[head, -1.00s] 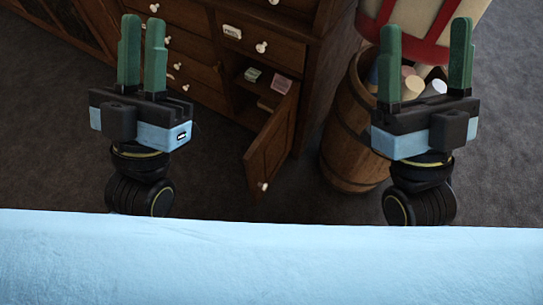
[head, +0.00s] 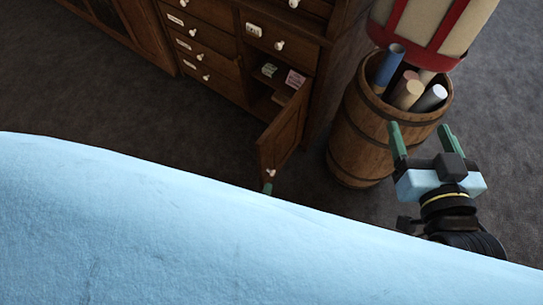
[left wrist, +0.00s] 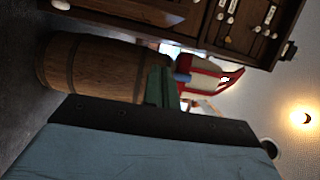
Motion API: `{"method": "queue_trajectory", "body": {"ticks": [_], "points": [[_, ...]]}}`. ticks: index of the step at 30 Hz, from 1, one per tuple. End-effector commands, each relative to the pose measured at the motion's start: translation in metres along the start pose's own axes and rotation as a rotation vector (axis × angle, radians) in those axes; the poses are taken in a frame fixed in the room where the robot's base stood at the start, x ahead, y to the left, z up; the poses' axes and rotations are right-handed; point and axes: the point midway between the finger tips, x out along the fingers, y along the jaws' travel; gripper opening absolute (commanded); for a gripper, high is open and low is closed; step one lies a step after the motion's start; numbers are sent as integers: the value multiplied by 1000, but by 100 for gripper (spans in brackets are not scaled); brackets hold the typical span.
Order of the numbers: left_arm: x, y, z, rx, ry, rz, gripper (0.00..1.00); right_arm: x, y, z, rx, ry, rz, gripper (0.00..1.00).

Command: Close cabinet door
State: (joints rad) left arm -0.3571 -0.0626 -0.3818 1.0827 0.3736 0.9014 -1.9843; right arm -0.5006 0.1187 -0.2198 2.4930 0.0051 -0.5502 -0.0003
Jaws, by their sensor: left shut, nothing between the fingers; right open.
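The wooden cabinet (head: 232,62) has a small lower door (head: 281,132) that stands open, swung out toward me, with a pale knob near its bottom edge. The cabinet also shows along the top of the left wrist view (left wrist: 238,35). Only a green fingertip of my left gripper (head: 268,188) shows in the head view, just below the door's knob end; I cannot tell if it touches. The left wrist view shows its green fingers (left wrist: 160,86) together and empty. My right gripper (head: 423,141) is open and empty, in front of the barrel.
A wooden barrel (head: 362,138) with several rolled tubes stands right of the open door. A red-and-cream object (head: 430,28) is above and behind it. Small boxes (head: 294,79) lie inside the cabinet. Dark floor is clear to the left.

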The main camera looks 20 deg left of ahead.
Motion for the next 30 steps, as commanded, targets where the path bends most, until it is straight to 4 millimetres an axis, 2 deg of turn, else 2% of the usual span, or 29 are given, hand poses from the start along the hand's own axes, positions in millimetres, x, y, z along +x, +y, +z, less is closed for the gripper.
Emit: {"method": "queue_trajectory", "body": {"ticks": [5, 14, 21, 25, 30], "points": [[6, 4, 0, 25, -2, 7, 0, 0, -1, -6, 1, 39, -4, 71], [47, 5, -1, 22, 1, 5, 0, -4, -10, -49, 10, 315, -26, 71], [78, 5, -1, 22, 1, 5, 0, -20, -16, -85, 23, 562, -44, 71], [99, 6, -1, 21, 1, 5, 0, -28, -17, -94, 26, 678, -46, 71], [104, 5, 24, 26, 2, 7, 0, -36, -17, -101, 27, 772, -47, 71]]}}
